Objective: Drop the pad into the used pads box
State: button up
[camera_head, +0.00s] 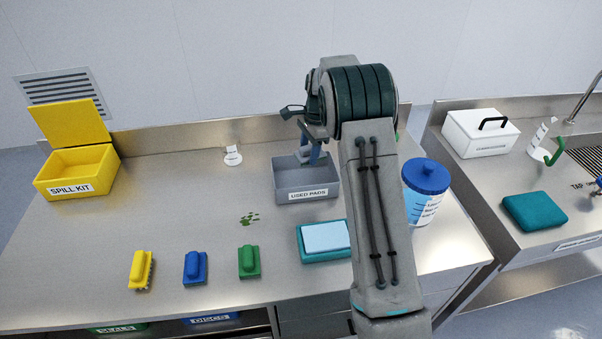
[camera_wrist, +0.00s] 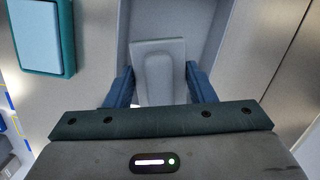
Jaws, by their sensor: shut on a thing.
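The used pads box (camera_head: 307,185) is a grey open box with a label, standing at the middle back of the steel bench. My gripper (camera_head: 315,152) is over this box, pointing down. In the wrist view my gripper (camera_wrist: 160,88) has two blue fingers shut on a grey-white pad (camera_wrist: 158,65). The pad is between the fingers and inside the outline of the box, whose grey wall (camera_wrist: 208,22) shows around it. A small pale part of the pad (camera_head: 303,155) shows in the head view. Whether the pad touches the box floor I cannot tell.
A teal tray with a light blue pad (camera_head: 326,237) lies in front of the box. A blue-lidded tub (camera_head: 424,190) stands at right, close to my arm. Yellow, blue and green brushes (camera_head: 195,267) lie at the front. A yellow spill kit (camera_head: 78,170) is at left.

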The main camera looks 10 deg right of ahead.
jog(key=shift+s+f+b, duration=0.1)
jog(key=shift+f+b, duration=1.7)
jog(key=shift+f, duration=1.1)
jog(key=o, duration=1)
jog(key=shift+r, duration=0.15)
jog(key=r, duration=0.4)
jog(key=d+r+b, duration=0.1)
jog(key=r, duration=0.3)
jog(key=d+r+b, duration=0.1)
jog(key=r, duration=0.4)
jog(key=shift+w+r, duration=0.1)
jog(key=shift+w, duration=0.15)
jog(key=shift+r, duration=0.15)
